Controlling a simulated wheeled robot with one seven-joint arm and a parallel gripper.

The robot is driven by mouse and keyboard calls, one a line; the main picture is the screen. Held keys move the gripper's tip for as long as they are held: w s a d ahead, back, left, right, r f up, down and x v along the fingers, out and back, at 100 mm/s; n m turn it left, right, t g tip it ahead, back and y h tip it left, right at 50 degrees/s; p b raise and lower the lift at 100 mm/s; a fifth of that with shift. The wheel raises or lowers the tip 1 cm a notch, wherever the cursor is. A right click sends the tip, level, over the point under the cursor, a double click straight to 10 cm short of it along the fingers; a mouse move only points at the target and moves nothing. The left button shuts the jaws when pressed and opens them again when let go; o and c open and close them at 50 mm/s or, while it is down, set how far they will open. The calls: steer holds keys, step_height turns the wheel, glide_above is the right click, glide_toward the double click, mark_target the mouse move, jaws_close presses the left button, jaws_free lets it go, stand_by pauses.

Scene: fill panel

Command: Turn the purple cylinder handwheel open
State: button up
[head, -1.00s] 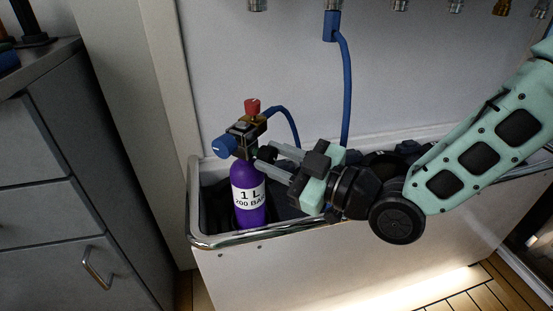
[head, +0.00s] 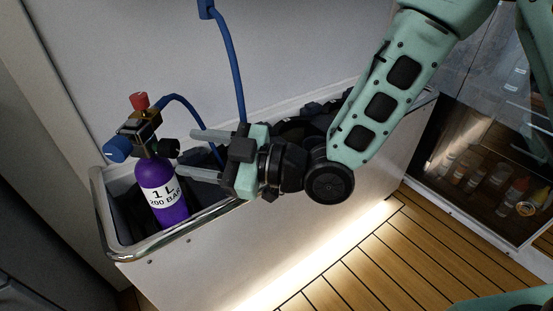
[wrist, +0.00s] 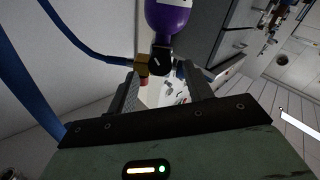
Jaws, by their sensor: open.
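The purple cylinder (head: 162,193), labelled "1 L 200 BAR", stands slightly tilted in the picture, inside a pale bin. Its brass valve carries a blue knob (head: 117,149), a red knob (head: 139,101) and a black handwheel (head: 166,148) on the side facing my gripper. My gripper (head: 187,153) is open and empty, its fingertips just right of the black handwheel and apart from it. In the wrist view the black handwheel (wrist: 160,62), with a pale mark, lies ahead between the fingers. The purple cylinder also shows there (wrist: 167,20).
A blue hose (head: 184,102) runs from the valve, and another blue hose (head: 230,60) hangs down the wall behind my gripper. The bin's metal rim (head: 165,245) passes below the gripper. Wooden floor (head: 400,250) is clear at right, beside a glass-fronted cabinet (head: 480,170).

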steer(key=p+v, duration=0.9)
steer(key=v, duration=0.4)
steer(key=shift+d, duration=0.3)
steer(key=shift+s, duration=0.1)
